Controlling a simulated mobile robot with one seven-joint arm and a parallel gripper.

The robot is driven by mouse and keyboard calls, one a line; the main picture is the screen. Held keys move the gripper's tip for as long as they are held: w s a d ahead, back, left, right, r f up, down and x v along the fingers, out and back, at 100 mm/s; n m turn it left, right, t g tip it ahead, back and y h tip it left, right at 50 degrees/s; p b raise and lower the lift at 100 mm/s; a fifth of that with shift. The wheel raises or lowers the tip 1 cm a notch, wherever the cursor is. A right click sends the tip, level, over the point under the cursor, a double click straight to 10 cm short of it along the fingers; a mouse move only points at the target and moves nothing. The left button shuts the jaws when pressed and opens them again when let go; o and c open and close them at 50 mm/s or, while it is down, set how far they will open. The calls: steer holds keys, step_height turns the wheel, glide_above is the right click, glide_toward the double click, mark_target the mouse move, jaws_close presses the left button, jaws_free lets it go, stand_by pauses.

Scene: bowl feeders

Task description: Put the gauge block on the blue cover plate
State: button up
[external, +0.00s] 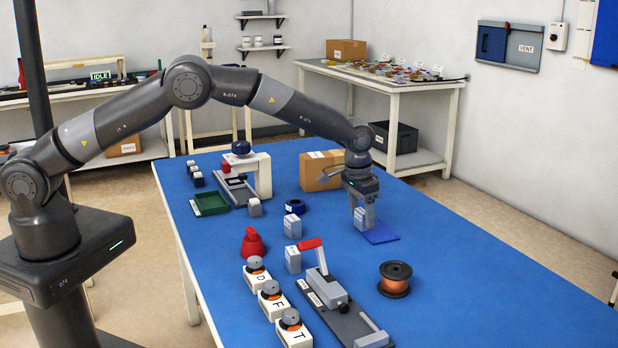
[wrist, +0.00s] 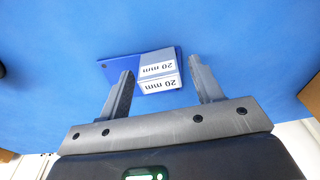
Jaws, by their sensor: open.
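The gauge block (external: 361,222), a light grey block marked "20 mm", stands upright on the blue cover plate (external: 384,236). In the wrist view the block (wrist: 158,70) covers the right part of the plate (wrist: 117,68), near its edge. My gripper (external: 362,203) is open, directly at the block. In the wrist view its fingers (wrist: 167,82) are spread wide to either side of the block, with a visible gap on both sides. The block's underside is hidden.
Similar grey blocks (external: 292,227) stand to the left of the plate. A cardboard box (external: 318,172) is behind my gripper. A wire spool (external: 395,279) and a red-handled clamp fixture (external: 335,292) stand nearer the camera. The table's right side is clear.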

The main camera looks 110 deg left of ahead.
step_height(320, 180, up, 12)
steer(key=s+d, duration=0.1)
steer(key=s+d+r+m+t, duration=0.1)
steer(key=s+d+r, duration=0.3)
steer(key=d+r, duration=0.35)
steer(key=s+d+r+m, duration=0.2)
steer(key=s+d+r, duration=0.3)
steer(key=d, duration=0.4)
steer(key=s+d+r+m+t, duration=0.1)
steer(key=s+d+r, duration=0.3)
steer(key=d+r, duration=0.4)
steer(key=s+d+r+m+t, duration=0.1)
steer(key=s+d+r+m, duration=0.1)
steer(key=s+d, duration=0.95)
steer(key=s+d+f+m, duration=0.1)
steer(key=s+d+f, duration=0.1)
steer(key=s, duration=0.6)
steer(key=s+d+f+m+t+h, duration=0.1)
steer(key=s+d+f+m, duration=0.1)
steer(key=s, duration=0.6)
steer(key=shift+d+f+t, duration=0.3)
steer(key=shift+d+f, duration=0.25)
steer(key=shift+f, duration=0.4)
steer(key=shift+o, duration=0.4)
steer(key=shift+w, duration=0.1)
